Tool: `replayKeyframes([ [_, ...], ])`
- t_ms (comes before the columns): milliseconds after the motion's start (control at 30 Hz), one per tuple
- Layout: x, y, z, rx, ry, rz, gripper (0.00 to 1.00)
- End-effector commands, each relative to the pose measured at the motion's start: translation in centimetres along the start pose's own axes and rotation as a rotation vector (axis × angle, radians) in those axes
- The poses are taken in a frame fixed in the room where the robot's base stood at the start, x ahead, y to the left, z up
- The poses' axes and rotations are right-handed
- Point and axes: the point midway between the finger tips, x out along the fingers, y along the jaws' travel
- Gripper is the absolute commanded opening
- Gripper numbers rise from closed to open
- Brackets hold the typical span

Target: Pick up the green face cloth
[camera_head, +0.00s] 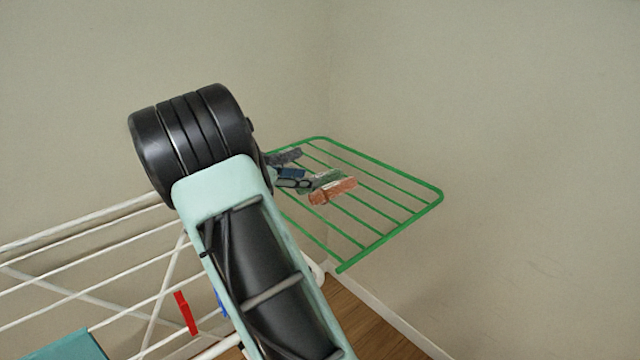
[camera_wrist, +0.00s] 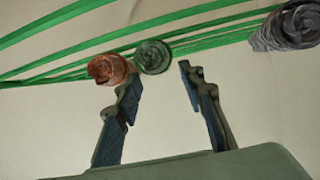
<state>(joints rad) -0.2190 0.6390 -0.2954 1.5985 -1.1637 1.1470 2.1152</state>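The green face cloth (camera_wrist: 154,57) is a roll seen end-on in the wrist view, lying on the green rack. My gripper (camera_wrist: 160,78) is open, and the roll shows beyond its fingertips, nearer the left finger. The space between the fingers looks empty. In the head view the green cloth (camera_head: 328,178) is partly hidden behind the brown-orange cloth and my gripper (camera_head: 302,180). Whether a finger touches a cloth cannot be told.
A brown-orange rolled cloth (camera_wrist: 107,69) lies close beside the green one, near the left finger. A grey rolled cloth (camera_wrist: 288,25) lies farther right. The green rack (camera_head: 390,237) has open bars. Walls stand behind it. White rack bars (camera_head: 60,237) hold a red peg (camera_head: 185,312).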

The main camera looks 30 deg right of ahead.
Motion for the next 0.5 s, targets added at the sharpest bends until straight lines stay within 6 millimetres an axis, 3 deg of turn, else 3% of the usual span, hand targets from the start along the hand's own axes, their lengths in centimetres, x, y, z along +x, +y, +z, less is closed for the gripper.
replayKeyframes([
  [233,3.8,0.3,0.2,-0.001,-0.001,0.004,0.36],
  [500,4.6,0.2,0.1,0.0,0.0,0.001,0.36],
])
